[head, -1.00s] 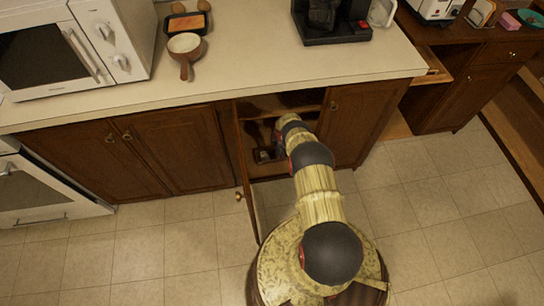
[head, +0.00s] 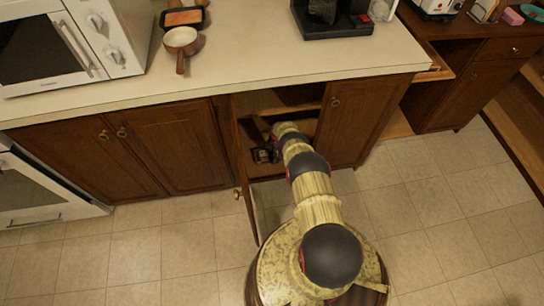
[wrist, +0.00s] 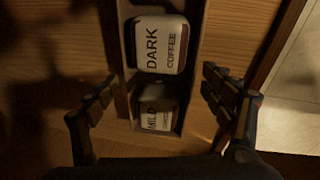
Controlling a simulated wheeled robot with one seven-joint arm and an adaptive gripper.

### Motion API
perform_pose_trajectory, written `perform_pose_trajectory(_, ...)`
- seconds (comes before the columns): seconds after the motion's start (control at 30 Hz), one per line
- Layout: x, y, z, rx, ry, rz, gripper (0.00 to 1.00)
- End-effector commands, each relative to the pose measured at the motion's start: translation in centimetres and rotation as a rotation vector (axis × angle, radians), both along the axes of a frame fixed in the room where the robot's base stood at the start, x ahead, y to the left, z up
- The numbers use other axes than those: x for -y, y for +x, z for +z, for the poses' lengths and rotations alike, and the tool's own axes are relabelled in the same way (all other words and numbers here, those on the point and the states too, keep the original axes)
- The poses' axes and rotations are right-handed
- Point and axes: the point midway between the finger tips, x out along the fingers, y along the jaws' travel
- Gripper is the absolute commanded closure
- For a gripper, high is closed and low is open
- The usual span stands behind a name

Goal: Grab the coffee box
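Two boxes sit in a narrow dark holder (wrist: 127,42) in the wrist view. The nearer-to-top one reads "DARK COFFEE" (wrist: 159,45); the lower one reads "MILD COFFEE" (wrist: 157,112) and is in shadow. My gripper (wrist: 158,98) is open, one finger left of the holder and one right of it. No contact with either box shows. In the head view my arm reaches into the open lower cabinet (head: 285,97), and the gripper and boxes there are too small and dark to tell apart.
The cabinet's left door (head: 246,180) stands open beside my arm; its right door (head: 355,120) is closed. The counter (head: 300,70) overhangs the opening. A microwave (head: 70,45), a brown pan (head: 181,42) and a coffee maker (head: 330,18) stand on top.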

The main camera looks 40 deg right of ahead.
Motion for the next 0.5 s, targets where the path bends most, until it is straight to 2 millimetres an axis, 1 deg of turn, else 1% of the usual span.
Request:
perform_pose_trajectory(0.07, 0.00, -0.01, -0.01, 0.000, 0.000, 0.000, 0.26)
perform_pose_trajectory(0.5, -0.01, -0.02, -0.03, 0.000, 0.000, 0.000, 0.51)
